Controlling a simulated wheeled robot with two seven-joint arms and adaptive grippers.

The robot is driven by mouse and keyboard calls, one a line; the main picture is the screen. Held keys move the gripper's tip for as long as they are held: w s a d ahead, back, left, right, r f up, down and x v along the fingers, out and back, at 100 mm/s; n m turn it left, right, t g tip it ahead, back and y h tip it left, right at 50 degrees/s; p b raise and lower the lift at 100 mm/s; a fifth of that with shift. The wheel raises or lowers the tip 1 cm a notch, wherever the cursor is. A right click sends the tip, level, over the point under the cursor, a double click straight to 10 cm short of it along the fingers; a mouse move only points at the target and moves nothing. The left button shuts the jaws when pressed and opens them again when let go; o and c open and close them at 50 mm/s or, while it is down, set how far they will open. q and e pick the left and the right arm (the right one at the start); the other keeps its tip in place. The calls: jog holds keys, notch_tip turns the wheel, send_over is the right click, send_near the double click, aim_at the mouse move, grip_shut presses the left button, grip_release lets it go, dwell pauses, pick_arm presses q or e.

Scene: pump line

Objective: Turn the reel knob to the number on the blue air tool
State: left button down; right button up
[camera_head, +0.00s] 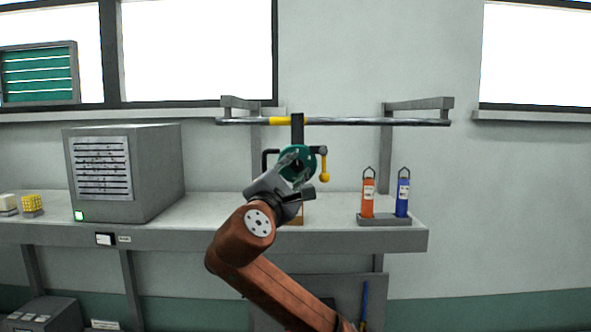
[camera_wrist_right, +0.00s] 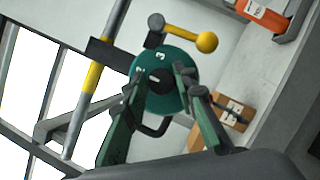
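The green reel (camera_head: 297,150) hangs from a dark post under the rail in the head view. In the wrist view its green dial face (camera_wrist_right: 178,58) shows the digits 2 and 3, and a dark knob (camera_wrist_right: 158,84) with a white mark sits at its centre. My right gripper (camera_head: 298,170) is in front of the reel. In the wrist view its fingers (camera_wrist_right: 160,82) are apart, one on each side of the knob; contact cannot be told. The blue air tool (camera_head: 403,198) stands upright in a grey holder; its label is too small to read. My left gripper is not in view.
An orange air tool (camera_head: 368,198) stands beside the blue one in the holder (camera_head: 384,221). A yellow-ended lever (camera_head: 324,176) sticks out right of the reel. A grey cabinet (camera_head: 155,165) stands left on the bench (camera_head: 215,213). A cardboard box (camera_wrist_right: 236,108) lies below the reel.

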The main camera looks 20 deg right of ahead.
jog(key=o, duration=0.3)
jog(key=shift+o, duration=0.2)
jog(key=shift+s, duration=0.1)
jog(key=v, duration=1.2)
jog(key=shift+f, duration=0.1)
